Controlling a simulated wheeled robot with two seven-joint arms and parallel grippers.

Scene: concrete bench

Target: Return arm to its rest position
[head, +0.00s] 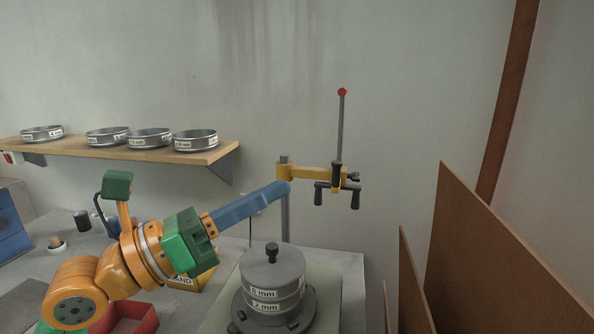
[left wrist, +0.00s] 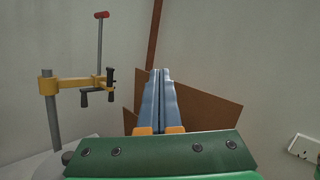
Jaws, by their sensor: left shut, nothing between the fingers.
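My left arm comes in from the left in the head view, with an orange wrist and a green gripper body. My left gripper (head: 284,188) has long blue fingers that lie together, shut and empty. They point up and to the right, their tips appearing just in front of the yellow clamp arm on the post. In the left wrist view the blue fingers (left wrist: 160,74) stand side by side against the brown panels and wall. My right gripper is in neither view.
A sieve stack (head: 272,268) with a black knob stands on the bench below the fingers. A post with a yellow clamp arm (head: 305,171) rises behind it. Brown panels (head: 480,250) stand at the right. Several sieves sit on a wooden shelf (head: 215,154). A red tray (head: 140,318) is partly hidden.

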